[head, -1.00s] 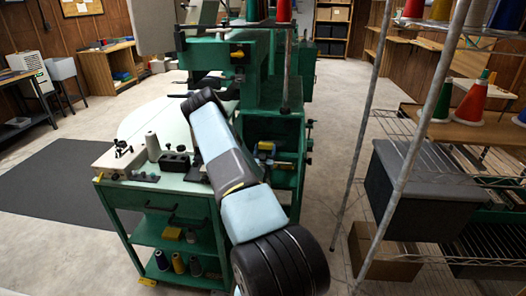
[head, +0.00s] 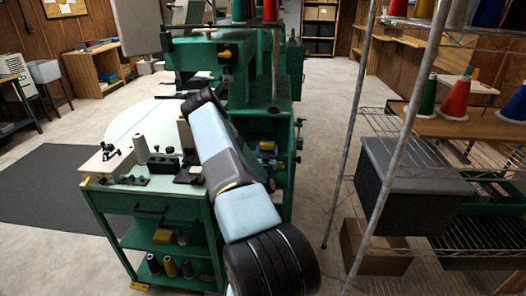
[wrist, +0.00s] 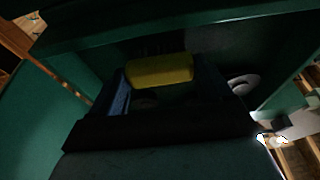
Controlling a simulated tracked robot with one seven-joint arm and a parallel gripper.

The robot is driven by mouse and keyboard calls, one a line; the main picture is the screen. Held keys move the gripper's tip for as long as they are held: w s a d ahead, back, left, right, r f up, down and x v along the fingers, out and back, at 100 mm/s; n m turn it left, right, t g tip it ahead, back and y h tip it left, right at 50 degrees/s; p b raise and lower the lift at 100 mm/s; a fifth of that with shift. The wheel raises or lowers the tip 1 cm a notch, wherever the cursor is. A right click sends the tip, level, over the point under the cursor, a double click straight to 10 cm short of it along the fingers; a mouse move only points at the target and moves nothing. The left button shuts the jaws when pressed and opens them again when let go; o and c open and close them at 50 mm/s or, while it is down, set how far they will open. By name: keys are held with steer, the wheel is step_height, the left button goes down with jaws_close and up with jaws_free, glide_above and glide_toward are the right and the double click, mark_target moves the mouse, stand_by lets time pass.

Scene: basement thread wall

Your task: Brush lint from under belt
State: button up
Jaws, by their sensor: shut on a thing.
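In the dark wrist view, my gripper (wrist: 163,92) has its two bluish fingers on either side of a yellow block (wrist: 160,71). It is shut on this block, which may be the brush's handle; no bristles show. A dark green machine surface lies close ahead. A pale ring-like part (wrist: 243,84) is to the right of the block. I cannot make out the belt or any lint. In the head view, the green machine (head: 205,52) stands in the middle. My arm reaches up in front of it, and my gripper is hidden there.
A green cart (head: 125,203) with spools and small tools stands left of my arm. A wire rack (head: 400,120) with thread cones and a dark grey bin (head: 415,190) stands close on the right. Bare concrete floor (head: 325,120) lies between machine and rack.

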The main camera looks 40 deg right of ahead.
steer(key=shift+s+d, duration=1.4)
steer(key=shift+s, duration=0.1)
steer(key=shift+w+a, duration=1.25)
steer(key=shift+a, duration=0.05)
steer(key=shift+w+a+r, duration=0.1)
steer(key=shift+w+a, duration=0.6)
steer(key=shift+w, duration=0.3)
steer(key=shift+w+a+f, duration=0.1)
steer(key=shift+w+a, duration=0.65)
steer(key=shift+w, duration=0.2)
steer(key=shift+w+a+r, duration=0.1)
steer(key=shift+w+a, duration=0.6)
steer(key=shift+w, duration=0.3)
steer(key=shift+w+a, duration=1.05)
steer(key=shift+w, duration=0.05)
steer(key=shift+s+a, duration=0.1)
steer(key=shift+s+a, duration=1.9)
steer(key=shift+a, duration=0.3)
